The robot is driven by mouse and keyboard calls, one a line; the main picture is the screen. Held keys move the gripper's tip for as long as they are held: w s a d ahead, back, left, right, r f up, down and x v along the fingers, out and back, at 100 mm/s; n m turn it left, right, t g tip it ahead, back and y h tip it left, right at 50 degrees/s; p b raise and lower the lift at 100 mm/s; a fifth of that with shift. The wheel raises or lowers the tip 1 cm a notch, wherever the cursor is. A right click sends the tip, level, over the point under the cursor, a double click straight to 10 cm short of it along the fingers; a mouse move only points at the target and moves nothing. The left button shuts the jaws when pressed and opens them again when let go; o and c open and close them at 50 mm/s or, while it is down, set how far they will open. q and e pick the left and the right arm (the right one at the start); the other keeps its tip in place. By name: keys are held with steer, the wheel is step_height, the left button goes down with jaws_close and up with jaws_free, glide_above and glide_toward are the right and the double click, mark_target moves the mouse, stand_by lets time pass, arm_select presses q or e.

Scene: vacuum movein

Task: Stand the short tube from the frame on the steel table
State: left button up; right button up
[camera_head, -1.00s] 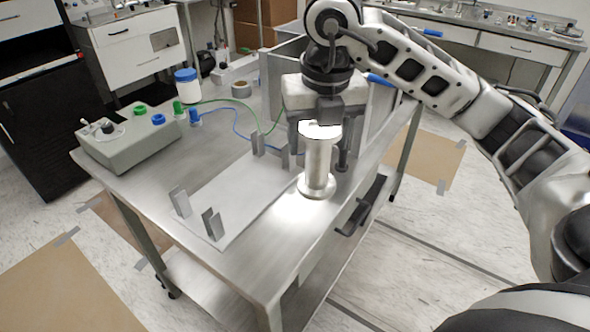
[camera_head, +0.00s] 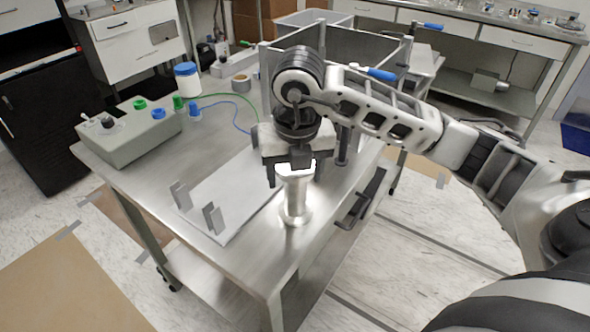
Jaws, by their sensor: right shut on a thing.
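My right gripper (camera_head: 295,172) is shut on the short tube (camera_head: 296,197), a shiny metal cylinder with a wider flange at its lower end. The tube is upright. Its flange is over the steel table (camera_head: 245,268), near the right-hand edge and beside the flat plate. I cannot tell whether the flange touches the tabletop. The gripper hides the tube's upper end. A pale plate with upright metal brackets (camera_head: 212,219) lies on the table to the left of the tube. My left gripper is not in view.
A grey control box (camera_head: 130,140) with coloured knobs stands at the table's left. Metal panels (camera_head: 345,55) rise at the back. The table's front is clear.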

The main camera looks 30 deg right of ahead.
steer(key=o, duration=1.6)
steer(key=shift+f, duration=0.1)
steer(key=shift+c, duration=0.2)
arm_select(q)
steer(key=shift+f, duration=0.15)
arm_select(e)
steer(key=shift+r, duration=0.3)
steer(key=r, duration=0.3)
steer(key=s+r+p, duration=0.1)
steer(key=r, duration=0.6)
steer(key=shift+s+a+r, duration=0.25)
steer(key=shift+a+r, duration=0.05)
steer(key=shift+a, duration=0.05)
steer(key=shift+r+p, duration=0.3)
steer(key=shift+s+r, duration=0.1)
steer(key=shift+r, duration=0.1)
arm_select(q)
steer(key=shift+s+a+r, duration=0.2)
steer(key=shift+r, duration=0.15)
